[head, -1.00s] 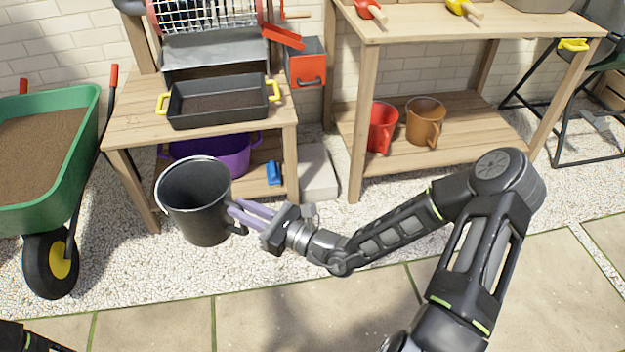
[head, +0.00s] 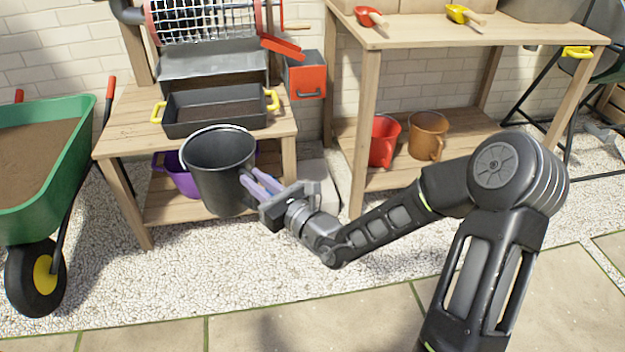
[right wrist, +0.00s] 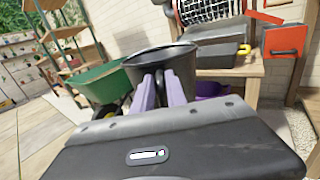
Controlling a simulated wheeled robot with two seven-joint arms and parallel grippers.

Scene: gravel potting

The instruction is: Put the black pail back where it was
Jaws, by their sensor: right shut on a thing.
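The black pail (head: 218,175) is held upright in the air in front of the left wooden table. It also shows in the right wrist view (right wrist: 181,62), beyond the gripper's fingers. My right gripper (head: 257,184) is shut on the pail's handle side, at its right. The purple fingers also show in the right wrist view (right wrist: 160,92), reaching to the pail's near side. The pail hides part of the table's front and lower shelf. My left gripper is not in view.
A black tray with yellow handles (head: 215,112) sits on the left table (head: 115,135). A purple tub (head: 172,175) is on its lower shelf. Red (head: 384,140) and brown (head: 427,135) pails stand on the right table's lower shelf. A green wheelbarrow (head: 75,175) stands at left.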

